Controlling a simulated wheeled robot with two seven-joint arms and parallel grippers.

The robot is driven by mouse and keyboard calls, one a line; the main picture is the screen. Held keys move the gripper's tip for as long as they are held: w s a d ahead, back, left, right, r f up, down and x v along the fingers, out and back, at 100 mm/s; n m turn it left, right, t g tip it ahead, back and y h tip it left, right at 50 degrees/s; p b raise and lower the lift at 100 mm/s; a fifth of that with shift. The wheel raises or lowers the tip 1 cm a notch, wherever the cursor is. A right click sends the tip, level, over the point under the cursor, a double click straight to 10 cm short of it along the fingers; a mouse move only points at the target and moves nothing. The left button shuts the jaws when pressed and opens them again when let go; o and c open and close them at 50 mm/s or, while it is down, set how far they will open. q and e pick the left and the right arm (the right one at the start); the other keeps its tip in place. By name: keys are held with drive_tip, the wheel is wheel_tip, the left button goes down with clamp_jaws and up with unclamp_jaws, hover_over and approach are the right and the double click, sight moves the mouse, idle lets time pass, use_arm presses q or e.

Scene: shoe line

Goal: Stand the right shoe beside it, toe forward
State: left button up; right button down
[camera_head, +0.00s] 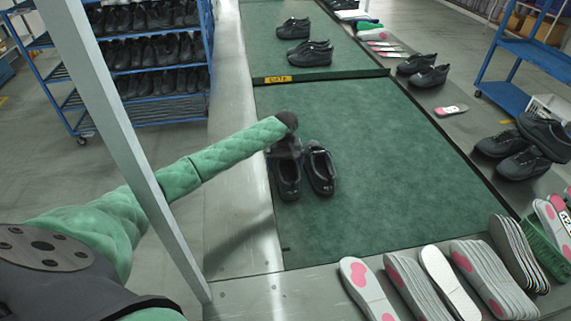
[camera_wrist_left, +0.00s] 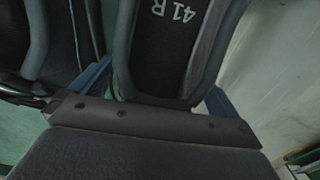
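The right shoe (camera_head: 287,177), dark with "41 R" inside, stands on the green mat with its toe toward me. It shows large in the left wrist view (camera_wrist_left: 165,50). The other dark shoe (camera_head: 320,169) stands close on its right, pointing the same way; part of it is at the left edge of the wrist view (camera_wrist_left: 35,45). My left gripper (camera_head: 286,146) is at the right shoe's heel. My right gripper is not in view.
A dark bar with a yellow "GATE" label (camera_head: 278,79) crosses the mat (camera_head: 370,150) behind the pair. Several insoles (camera_head: 407,280) line the front edge. More shoes (camera_head: 527,145) stand on the right. A blue shoe rack (camera_head: 150,108) is at the left. The mat right of the pair is clear.

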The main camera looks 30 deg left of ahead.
use_arm(q)
drive_tip(key=shift+r, duration=0.2)
wheel_tip(320, 180, up, 12)
drive_tip(key=b, duration=0.3)
drive_tip(key=shift+f, duration=0.1)
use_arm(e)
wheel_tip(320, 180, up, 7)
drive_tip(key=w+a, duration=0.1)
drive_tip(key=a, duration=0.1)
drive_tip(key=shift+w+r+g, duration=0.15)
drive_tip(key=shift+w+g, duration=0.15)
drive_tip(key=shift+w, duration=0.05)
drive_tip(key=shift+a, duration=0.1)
